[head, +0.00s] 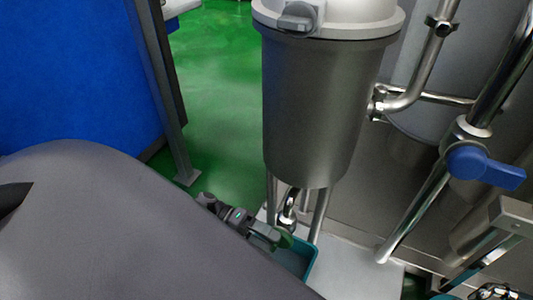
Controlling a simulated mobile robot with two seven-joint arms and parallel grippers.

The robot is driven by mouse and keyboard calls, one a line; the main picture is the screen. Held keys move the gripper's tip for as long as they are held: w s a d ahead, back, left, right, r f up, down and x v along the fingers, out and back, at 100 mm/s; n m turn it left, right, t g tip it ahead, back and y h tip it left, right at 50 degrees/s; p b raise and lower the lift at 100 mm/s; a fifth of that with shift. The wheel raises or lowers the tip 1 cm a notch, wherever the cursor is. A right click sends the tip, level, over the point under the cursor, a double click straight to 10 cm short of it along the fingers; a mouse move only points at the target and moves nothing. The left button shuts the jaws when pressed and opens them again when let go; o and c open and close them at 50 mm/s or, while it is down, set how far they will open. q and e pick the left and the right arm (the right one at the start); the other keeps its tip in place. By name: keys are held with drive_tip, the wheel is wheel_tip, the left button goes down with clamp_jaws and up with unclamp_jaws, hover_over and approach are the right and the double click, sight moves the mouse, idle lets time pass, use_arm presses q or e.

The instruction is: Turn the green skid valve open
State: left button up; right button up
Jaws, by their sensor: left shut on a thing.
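A green valve handle (285,241) shows low in the head view, at the steel outlet pipe (288,212) under a grey cylindrical vessel (312,110). My left gripper (268,235) reaches in from the left and is shut on the green handle. The fingers and the gripper's body hide part of the handle and the valve body, so I cannot tell the handle's exact angle. My right gripper is not in view.
A blue-handled valve (484,167) sits on a steel pipe at the right. Steel pipes crowd the right side. A blue panel (75,70) with a grey post stands at the left, with green floor (215,85) clear between.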

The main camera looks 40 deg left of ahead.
use_arm(q)
drive_tip(key=shift+d+f+h, duration=0.1)
drive_tip(key=shift+h, duration=0.3)
idle(0.5)
drive_tip(key=o, duration=0.9)
drive_tip(key=shift+o, duration=0.2)
drive_tip(key=v, duration=0.7)
